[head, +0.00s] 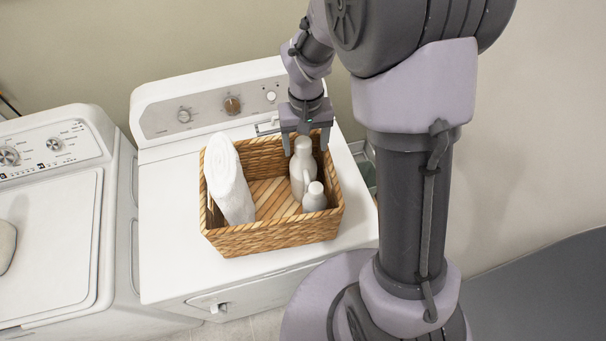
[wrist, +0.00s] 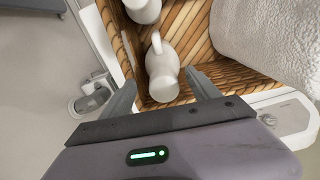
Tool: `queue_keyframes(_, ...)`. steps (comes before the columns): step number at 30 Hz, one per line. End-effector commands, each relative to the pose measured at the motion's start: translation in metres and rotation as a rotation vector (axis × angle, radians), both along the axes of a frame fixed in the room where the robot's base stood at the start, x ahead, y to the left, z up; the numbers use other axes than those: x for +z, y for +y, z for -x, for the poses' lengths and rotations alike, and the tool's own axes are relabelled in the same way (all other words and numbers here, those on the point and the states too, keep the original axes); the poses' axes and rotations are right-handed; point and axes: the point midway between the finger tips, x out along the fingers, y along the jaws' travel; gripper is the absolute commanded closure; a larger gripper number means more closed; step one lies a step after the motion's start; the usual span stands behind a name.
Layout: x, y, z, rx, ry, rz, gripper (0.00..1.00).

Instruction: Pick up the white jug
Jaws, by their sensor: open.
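The white jug (head: 301,168) stands upright in a wicker basket (head: 275,237), near its back right corner. A handle shows on its side. In the wrist view the jug (wrist: 162,78) is seen from above, between the two fingers. My gripper (head: 304,150) is open, with its fingers pointing down at the basket's back edge, just behind and around the jug's top. In the wrist view my gripper (wrist: 163,88) holds nothing, with one finger on each side of the jug. I cannot tell whether either finger touches it.
A smaller white bottle (head: 315,197) stands in front of the jug. A rolled white towel (head: 229,180) leans at the basket's left. The basket sits on a white dryer (head: 165,240), with a washer (head: 50,215) to the left. The basket floor's middle is clear.

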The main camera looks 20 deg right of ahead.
Motion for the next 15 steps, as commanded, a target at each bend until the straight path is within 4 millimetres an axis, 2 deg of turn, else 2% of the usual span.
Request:
queue_keyframes(3,-0.026,0.006,-0.004,0.001,0.005,-0.001,0.30)
queue_keyframes(6,-0.039,0.005,-0.004,0.001,0.003,0.000,0.30)
queue_keyframes(13,-0.042,0.005,-0.005,0.000,0.001,0.000,0.30)
queue_keyframes(15,-0.042,0.005,-0.005,0.000,0.001,0.000,0.41)
